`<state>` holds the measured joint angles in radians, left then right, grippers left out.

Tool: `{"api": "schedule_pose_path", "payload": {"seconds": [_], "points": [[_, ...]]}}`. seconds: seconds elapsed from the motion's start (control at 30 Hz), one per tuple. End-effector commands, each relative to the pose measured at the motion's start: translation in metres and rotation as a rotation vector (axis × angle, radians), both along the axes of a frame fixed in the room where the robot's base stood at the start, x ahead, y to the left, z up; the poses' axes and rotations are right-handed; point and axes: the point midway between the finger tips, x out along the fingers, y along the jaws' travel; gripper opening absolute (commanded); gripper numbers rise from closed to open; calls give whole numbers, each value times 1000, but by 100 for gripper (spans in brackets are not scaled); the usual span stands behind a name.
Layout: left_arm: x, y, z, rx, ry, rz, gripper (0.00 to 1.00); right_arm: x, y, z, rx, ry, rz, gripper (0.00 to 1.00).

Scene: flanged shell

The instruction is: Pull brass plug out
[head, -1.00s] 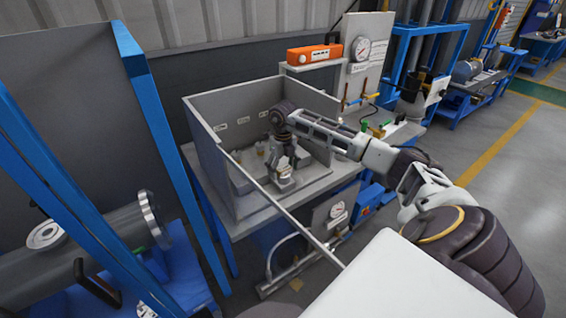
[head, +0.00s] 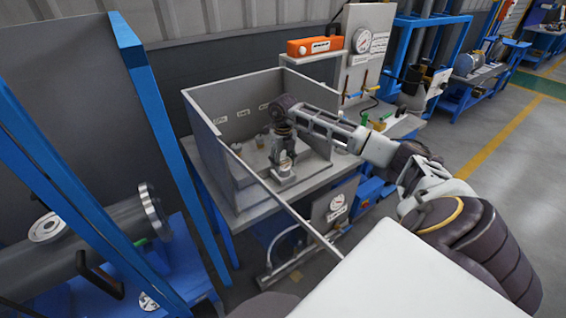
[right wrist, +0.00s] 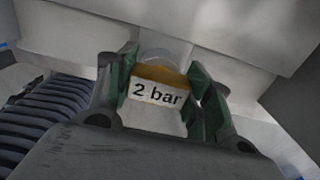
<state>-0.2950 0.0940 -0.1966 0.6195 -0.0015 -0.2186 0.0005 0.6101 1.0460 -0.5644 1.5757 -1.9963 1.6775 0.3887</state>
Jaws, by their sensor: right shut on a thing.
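My right gripper (head: 284,160) is inside the grey open-topped enclosure (head: 207,130), pointing down. In the right wrist view its green-padded fingers (right wrist: 160,95) are shut on a brass-coloured piece (right wrist: 160,75), which I take to be the brass plug. A white label reading "2 bar" (right wrist: 158,93) shows between the fingers. The plug's lower end and any hole under it are hidden, so I cannot tell whether it is seated. In the head view the plug is too small to make out. My left gripper is not in view.
The enclosure's walls stand close around the right gripper on a grey bench. Small fittings (head: 262,138) stand behind the gripper. An orange box (head: 314,46) and a dial gauge (head: 362,40) are behind. A blue frame (head: 150,110) is at left. Open floor lies at right.

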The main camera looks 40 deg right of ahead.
Motion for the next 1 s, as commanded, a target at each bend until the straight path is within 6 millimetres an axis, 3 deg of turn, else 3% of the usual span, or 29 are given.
{"api": "schedule_pose_path", "payload": {"seconds": [1.0], "points": [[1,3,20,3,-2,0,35,0,0,31,0,-2,0,25]]}}
